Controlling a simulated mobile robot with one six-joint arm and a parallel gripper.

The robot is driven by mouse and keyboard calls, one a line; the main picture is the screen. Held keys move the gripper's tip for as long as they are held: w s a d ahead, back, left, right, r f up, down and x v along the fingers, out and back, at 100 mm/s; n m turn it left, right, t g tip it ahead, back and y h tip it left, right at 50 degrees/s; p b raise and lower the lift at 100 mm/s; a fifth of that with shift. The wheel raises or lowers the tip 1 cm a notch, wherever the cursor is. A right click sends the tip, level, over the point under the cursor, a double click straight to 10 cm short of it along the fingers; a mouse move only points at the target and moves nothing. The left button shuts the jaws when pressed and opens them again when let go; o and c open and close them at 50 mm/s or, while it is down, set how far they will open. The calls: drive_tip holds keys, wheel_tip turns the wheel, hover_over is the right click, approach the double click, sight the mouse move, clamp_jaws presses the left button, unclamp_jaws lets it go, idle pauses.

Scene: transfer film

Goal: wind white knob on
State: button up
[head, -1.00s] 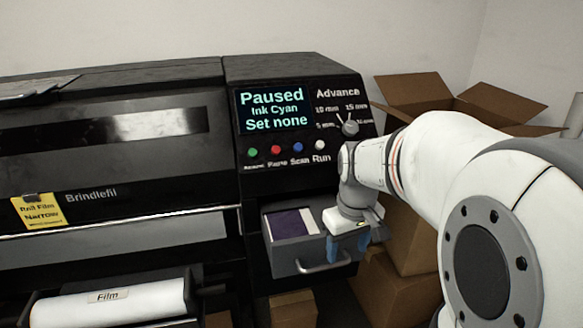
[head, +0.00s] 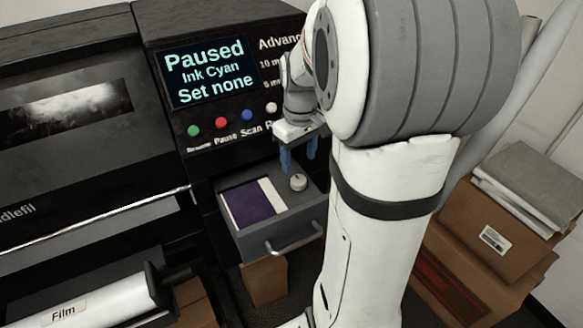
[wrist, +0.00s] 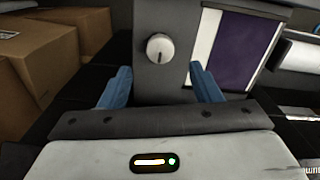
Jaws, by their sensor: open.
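The white knob (head: 298,182) is a small round dial with a dark pointer line, on the grey top of the open drawer (head: 262,246), right of a purple and white panel (head: 256,203). In the wrist view the white knob (wrist: 159,47) lies ahead of and between the blue fingers. My gripper (head: 299,162) points down above the knob, apart from it. My gripper in the wrist view (wrist: 160,85) is open and empty.
The printer display (head: 211,74) reads "Paused, Ink Cyan, Set none". Below it is a row of buttons, with a blue one (head: 246,115). Cardboard boxes (head: 490,235) stand at the right. A film roll (head: 85,302) is at lower left.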

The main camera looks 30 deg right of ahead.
sight(299, 179)
wheel_tip(299, 179, down, 7)
drive_tip(key=shift+f+p, duration=0.1)
drive_tip(key=shift+p, duration=0.3)
drive_tip(key=c, duration=1)
